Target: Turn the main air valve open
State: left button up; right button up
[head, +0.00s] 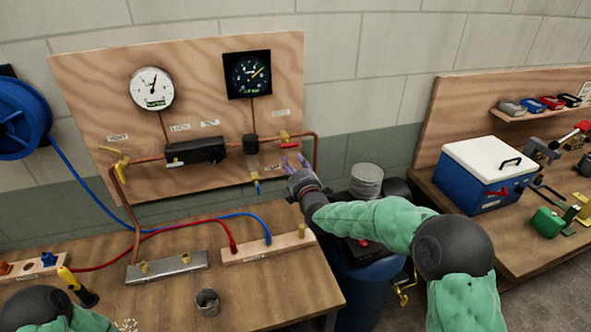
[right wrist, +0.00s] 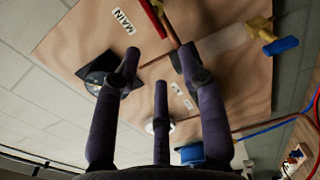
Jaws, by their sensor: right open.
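The main air valve has a red handle (head: 284,136) on the copper pipe at the right of the wooden wall panel, under a small white label. In the right wrist view the red handle (right wrist: 152,18) shows at the top, beside the copper pipe and near the label reading MAIN (right wrist: 124,21). My right gripper (head: 293,160) is open, just below and right of the handle in the head view. In its wrist view its three dark fingers (right wrist: 158,64) are spread, with nothing between them and no visible contact with the handle. My left gripper is not in view.
The panel (head: 90,90) carries a white gauge (head: 152,88), a black gauge (head: 247,74), a black block (head: 195,151) and a yellow valve (head: 118,163). A blue-tipped fitting (head: 257,187) hangs near my right gripper. A blue drum (head: 368,285) stands between the benches.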

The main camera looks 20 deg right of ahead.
jog(key=shift+s, duration=1.2)
